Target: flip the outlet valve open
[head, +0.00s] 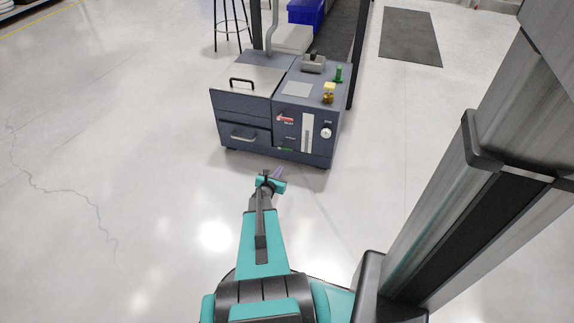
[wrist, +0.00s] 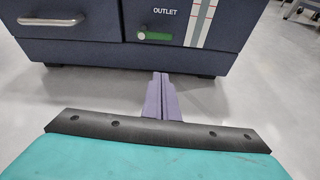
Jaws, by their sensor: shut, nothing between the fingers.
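The outlet valve is a green lever (wrist: 154,36) under the word OUTLET in the wrist view, low on the front of a dark blue-grey machine (wrist: 85,47). It lies about level, with a pale round pivot at its left end. In the head view the green lever (head: 285,149) is small, near the machine's lower front edge. My gripper (head: 279,172) is in front of the machine, apart from it. In the wrist view my gripper's purple fingers (wrist: 160,84) are together and empty, below and in front of the lever.
A red lever (head: 285,118) sits higher on the front, beside a white gauge strip (head: 307,133) and a round knob (head: 326,133). A drawer handle (head: 243,137) sticks out at left. Open floor surrounds the machine's front.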

